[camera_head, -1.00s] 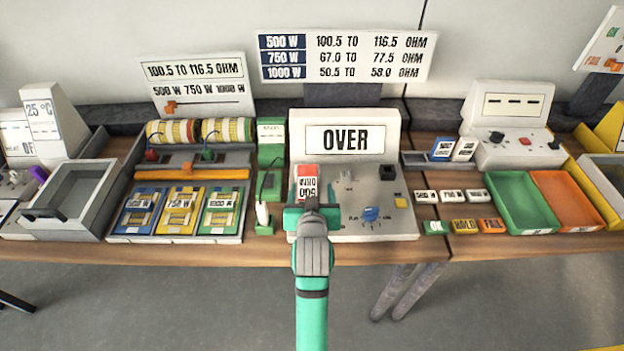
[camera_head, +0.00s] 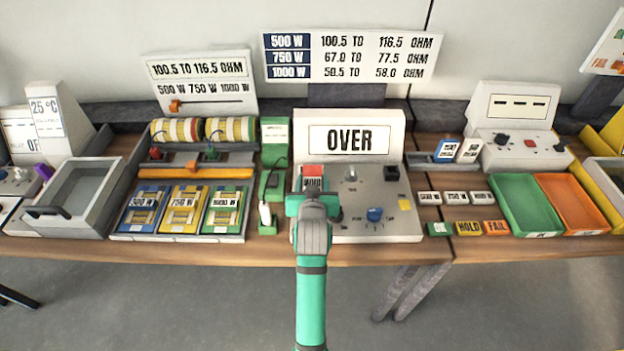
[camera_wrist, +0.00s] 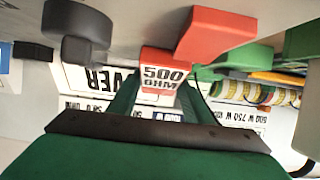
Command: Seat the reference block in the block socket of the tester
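The reference block (camera_head: 312,172) has a red top and a white face marked 500 OHM, readable in the wrist view (camera_wrist: 163,78). My gripper (camera_head: 313,194) is at the left part of the tester (camera_head: 385,222), whose display reads OVER. In the wrist view, my gripper's green fingers (camera_wrist: 160,98) flank the block and appear closed on it. A red part (camera_wrist: 222,32) beside the block lies against the panel in that view. I cannot tell whether it is the socket, or whether the block touches it. My gripper hides the block's lower end in the head view.
A blue knob (camera_head: 375,214), a grey lever (camera_head: 351,174) and a black part (camera_head: 391,173) stand on the tester's panel. A green probe holder (camera_head: 268,205) is close on the left. A tray of coloured cards (camera_head: 180,210) lies farther left.

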